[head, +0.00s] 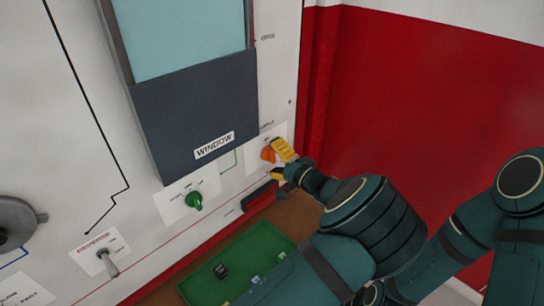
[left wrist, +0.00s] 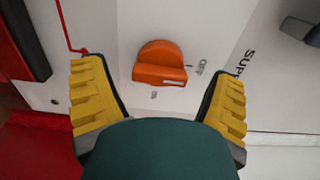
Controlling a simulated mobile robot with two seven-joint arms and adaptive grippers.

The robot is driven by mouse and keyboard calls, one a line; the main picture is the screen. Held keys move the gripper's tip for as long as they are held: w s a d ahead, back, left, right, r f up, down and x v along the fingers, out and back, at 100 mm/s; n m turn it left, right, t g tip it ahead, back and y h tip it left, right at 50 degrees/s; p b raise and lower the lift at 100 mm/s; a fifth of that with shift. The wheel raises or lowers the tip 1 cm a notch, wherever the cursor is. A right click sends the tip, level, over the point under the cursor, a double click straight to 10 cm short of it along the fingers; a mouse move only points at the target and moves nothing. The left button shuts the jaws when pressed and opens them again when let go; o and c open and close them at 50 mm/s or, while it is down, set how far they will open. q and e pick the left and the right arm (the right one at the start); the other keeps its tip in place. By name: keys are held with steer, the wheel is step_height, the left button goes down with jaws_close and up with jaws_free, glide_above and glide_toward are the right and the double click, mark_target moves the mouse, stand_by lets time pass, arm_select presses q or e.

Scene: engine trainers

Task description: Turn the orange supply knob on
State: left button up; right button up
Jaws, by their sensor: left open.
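The orange supply knob (head: 268,153) is on a white label plate on the panel's lower right. In the left wrist view the knob (left wrist: 160,62) shows as a round orange disc with a raised bar; small print beside it is hard to read. My left gripper (head: 279,163) is at the knob with its yellow fingers spread. In the left wrist view the fingers stand on either side of the knob, with visible gaps, and hold nothing. My right gripper does not show.
A green knob (head: 194,200) is left of the orange one, below the dark WINDOW block (head: 200,110). A toggle switch (head: 108,262) and grey handle (head: 15,225) are further left. A green tray (head: 250,244) holding small items lies below. A red wall (head: 420,90) stands at right.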

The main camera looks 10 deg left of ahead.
arm_select(q)
steer(key=shift+w+a, duration=0.35)
steer(key=shift+a, duration=0.25)
steer(key=c, duration=1.2)
